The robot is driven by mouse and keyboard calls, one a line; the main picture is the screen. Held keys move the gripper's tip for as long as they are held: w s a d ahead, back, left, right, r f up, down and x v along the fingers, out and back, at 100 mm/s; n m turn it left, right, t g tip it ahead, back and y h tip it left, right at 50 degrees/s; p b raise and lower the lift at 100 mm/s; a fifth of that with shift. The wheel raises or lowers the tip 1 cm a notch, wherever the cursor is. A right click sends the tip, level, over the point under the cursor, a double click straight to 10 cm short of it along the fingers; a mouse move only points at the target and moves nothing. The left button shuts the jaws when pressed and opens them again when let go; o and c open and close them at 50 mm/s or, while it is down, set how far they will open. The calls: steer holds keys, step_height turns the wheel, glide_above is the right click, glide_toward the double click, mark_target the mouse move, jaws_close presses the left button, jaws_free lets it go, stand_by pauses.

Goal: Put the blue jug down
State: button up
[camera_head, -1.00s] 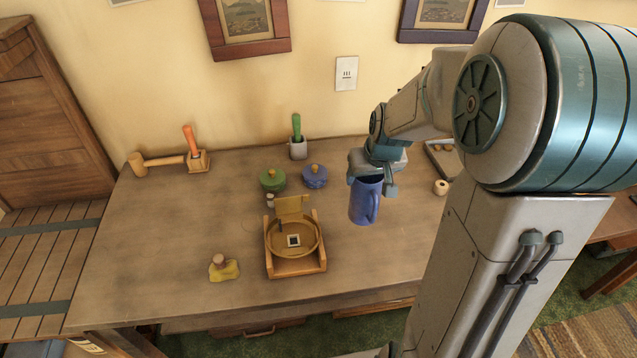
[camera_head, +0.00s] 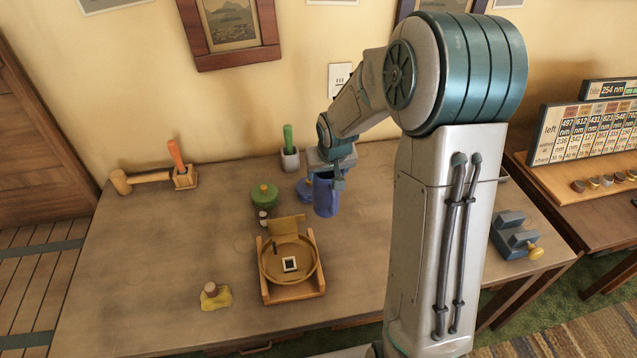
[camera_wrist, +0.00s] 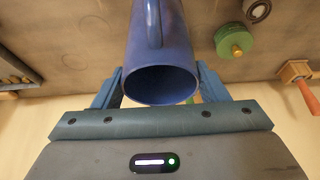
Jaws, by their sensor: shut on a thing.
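The blue jug (camera_head: 326,197) hangs upright from my gripper (camera_head: 328,176) over the back middle of the table in the head view. Whether its base touches the tabletop cannot be told. In the wrist view the jug (camera_wrist: 160,45) sits between the two fingers of my gripper (camera_wrist: 160,88), with its open mouth facing the camera and its handle on the upper side. My gripper is shut on the jug. The tabletop (camera_head: 160,240) under it is brown wood.
A grey holder (camera_head: 290,158) stands behind. The left tabletop has free room.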

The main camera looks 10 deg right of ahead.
mark_target(326, 201)
steer(key=shift+w+a+f+p, duration=0.15)
steer(key=shift+w+a+f, duration=0.2)
steer(key=shift+f, duration=0.6)
steer(key=shift+w+a+f+p, duration=0.1)
steer(key=shift+w+a+f, duration=0.25)
steer(key=shift+f, duration=0.55)
steer(key=shift+w+a+f+p, duration=0.2)
steer(key=shift+w+f, duration=0.3)
steer(key=shift+f, duration=0.45)
steer(key=shift+f, duration=0.15)
steer(key=o, duration=1.5)
steer(key=shift+f+b, duration=0.1)
steer(key=shift+b, duration=0.2)
steer(key=o, duration=0.4)
steer(key=shift+r, duration=0.2)
